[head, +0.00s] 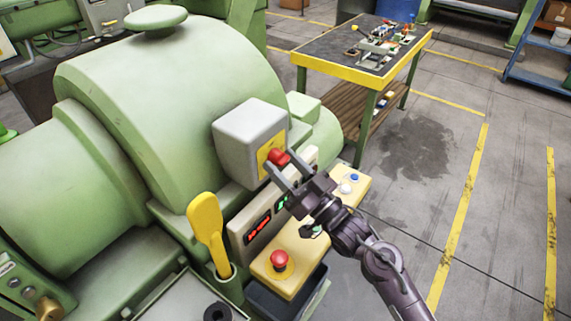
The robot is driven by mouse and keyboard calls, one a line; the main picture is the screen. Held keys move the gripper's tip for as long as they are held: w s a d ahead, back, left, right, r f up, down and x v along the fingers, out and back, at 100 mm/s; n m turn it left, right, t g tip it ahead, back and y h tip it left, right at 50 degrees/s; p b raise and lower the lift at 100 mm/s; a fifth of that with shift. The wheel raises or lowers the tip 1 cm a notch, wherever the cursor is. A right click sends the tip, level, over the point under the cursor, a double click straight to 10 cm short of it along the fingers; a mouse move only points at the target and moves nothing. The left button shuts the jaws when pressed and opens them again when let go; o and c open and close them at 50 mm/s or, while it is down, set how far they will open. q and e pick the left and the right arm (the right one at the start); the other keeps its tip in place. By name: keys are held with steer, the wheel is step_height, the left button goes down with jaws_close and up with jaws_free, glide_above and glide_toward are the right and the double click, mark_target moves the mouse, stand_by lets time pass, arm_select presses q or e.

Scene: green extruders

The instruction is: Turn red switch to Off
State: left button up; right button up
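The red switch (279,157) is a red knob on the yellow plate (266,151) of a grey box (244,137) on the green machine. My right gripper (281,163) is at the switch, its two fingers spread apart and pointing at the box. The red knob shows between the fingertips. I cannot tell whether either finger touches it. The gripper partly covers the plate, and the switch's markings are too small to read. My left gripper is out of view.
Below is a yellow control panel (267,267) with a red mushroom button (279,260) and red and green displays. A yellow lever (208,230) stands left of it. A yellow-edged workbench (316,71) stands behind. The floor at right is clear.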

steer(key=c, duration=0.9)
steer(key=shift+w+d+r+n+g+y+b, duration=0.15)
steer(key=shift+n+g+y+b, duration=0.25)
steer(key=shift+n+g+b, duration=2.3)
steer(key=shift+w+d+f+n+g+y+b, duration=0.15)
steer(key=shift+n+g+y+b, duration=0.5)
steer(key=shift+n+b, duration=3.8)
steer(key=shift+w+d+r+n+g+y+b, duration=0.15)
steer(key=shift+n+g+b, duration=1.9)
steer(key=shift+n, duration=3)
steer(key=shift+a, duration=0.1)
